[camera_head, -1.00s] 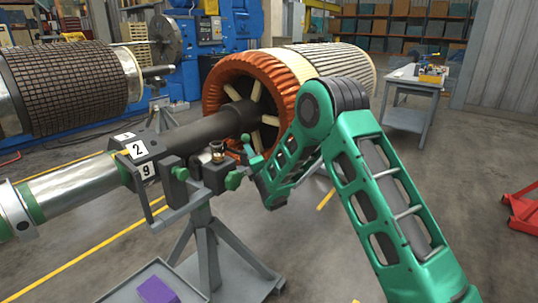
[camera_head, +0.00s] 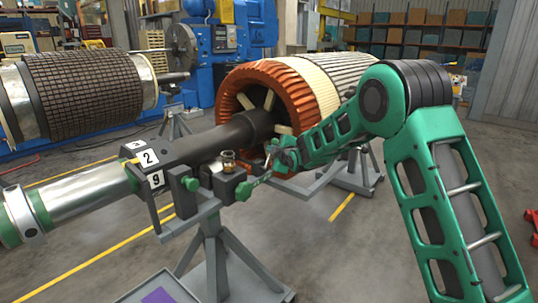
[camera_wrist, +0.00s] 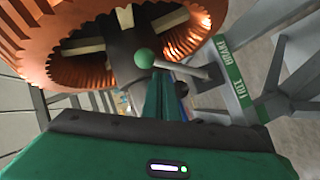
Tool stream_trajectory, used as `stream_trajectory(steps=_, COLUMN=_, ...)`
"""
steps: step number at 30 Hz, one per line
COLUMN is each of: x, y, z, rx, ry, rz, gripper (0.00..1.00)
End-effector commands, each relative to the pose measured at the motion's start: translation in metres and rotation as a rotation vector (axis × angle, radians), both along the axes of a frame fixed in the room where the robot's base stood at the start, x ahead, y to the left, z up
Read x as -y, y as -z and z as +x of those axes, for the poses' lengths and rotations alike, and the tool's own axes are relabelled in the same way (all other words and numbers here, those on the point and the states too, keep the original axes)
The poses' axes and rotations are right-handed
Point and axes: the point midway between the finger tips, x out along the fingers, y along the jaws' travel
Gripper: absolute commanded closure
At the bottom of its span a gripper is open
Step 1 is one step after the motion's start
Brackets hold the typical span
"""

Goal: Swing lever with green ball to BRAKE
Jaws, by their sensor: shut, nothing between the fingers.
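The green ball (camera_wrist: 144,58) shows in the wrist view on the end of a grey lever (camera_wrist: 182,69), which runs to the right from it. In the head view my gripper (camera_head: 278,158) is beside the shaft end of the stand, and the ball is hard to make out there.
The orange-wound rotor (camera_head: 245,90) lies just behind my gripper, its dark shaft (camera_head: 215,140) running left over a grey stand (camera_head: 215,255). Green clamp knobs (camera_head: 190,184) and number plates (camera_head: 149,158) sit near. A tray (camera_head: 150,290) is at the front.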

Motion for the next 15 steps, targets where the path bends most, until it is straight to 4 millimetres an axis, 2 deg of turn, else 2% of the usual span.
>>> stream_trajectory(steps=15, x=0.0108, y=0.0029, z=0.0125, rx=-0.034, ry=0.001, rz=0.028, gripper=1.0)
